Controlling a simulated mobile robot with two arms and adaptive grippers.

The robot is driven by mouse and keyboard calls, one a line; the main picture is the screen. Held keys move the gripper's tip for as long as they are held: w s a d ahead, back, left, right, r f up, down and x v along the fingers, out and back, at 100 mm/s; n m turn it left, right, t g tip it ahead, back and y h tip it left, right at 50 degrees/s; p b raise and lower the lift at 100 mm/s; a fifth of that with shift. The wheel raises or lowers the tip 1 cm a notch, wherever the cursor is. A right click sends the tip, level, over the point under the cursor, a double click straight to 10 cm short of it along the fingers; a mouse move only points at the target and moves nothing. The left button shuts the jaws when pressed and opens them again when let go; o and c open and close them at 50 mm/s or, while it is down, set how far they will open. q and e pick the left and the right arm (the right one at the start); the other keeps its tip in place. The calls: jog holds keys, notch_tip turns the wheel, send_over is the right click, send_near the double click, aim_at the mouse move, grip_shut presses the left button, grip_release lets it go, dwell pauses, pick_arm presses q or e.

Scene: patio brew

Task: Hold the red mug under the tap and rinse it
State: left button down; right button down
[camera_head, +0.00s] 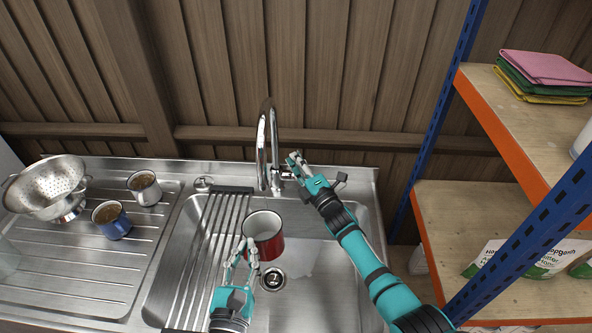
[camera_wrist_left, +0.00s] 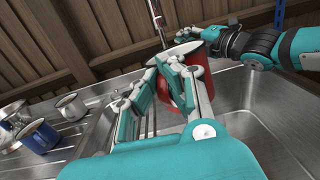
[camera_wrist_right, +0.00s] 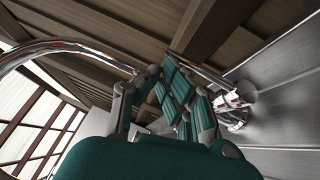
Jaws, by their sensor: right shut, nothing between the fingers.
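The red mug (camera_head: 264,233), pale inside, is upright over the sink basin, below the end of the chrome tap's spout (camera_head: 261,165). My left gripper (camera_head: 241,250) is shut on it at its near left side, apparently at the handle. The left wrist view shows the red mug (camera_wrist_left: 200,78) just beyond the fingers, which partly hide it. My right gripper (camera_head: 297,160) is shut and empty beside the tap's lever (camera_head: 289,174); I cannot tell whether they touch. The right wrist view shows the closed fingers (camera_wrist_right: 172,75). I cannot tell whether water is running.
A slatted rack (camera_head: 211,225) lies across the basin's left part. A colander (camera_head: 46,184), a blue mug (camera_head: 112,222) and a white mug (camera_head: 145,189) stand on the drainboard. A blue-posted shelf (camera_head: 455,110) rises at the right. The basin's right part (camera_head: 330,270) is clear.

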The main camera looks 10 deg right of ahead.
jog(key=shift+s, duration=0.1)
pick_arm(q)
jog(key=shift+w, duration=0.1)
pick_arm(e)
jog(key=s+d, duration=0.2)
jog(key=s, duration=1)
jog(key=shift+s+d, duration=0.15)
jog(key=shift+s, duration=0.25)
